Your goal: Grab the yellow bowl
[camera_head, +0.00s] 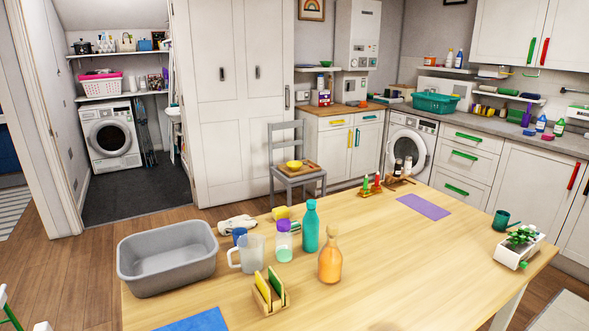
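The yellow bowl (294,164) is small and sits upright on a wooden tray or board (311,170) on the seat of a grey chair (284,140). The chair stands in front of the tall white cupboard doors, beyond the far edge of the wooden table. Neither of my grippers shows in the head view.
The wooden table (421,257) fills the foreground. It bears a grey basin (167,262), a teal bottle (309,228), an orange bottle (330,258), a clear jug (250,254) and a planter (519,250). Wooden floor (90,270) is open at the left.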

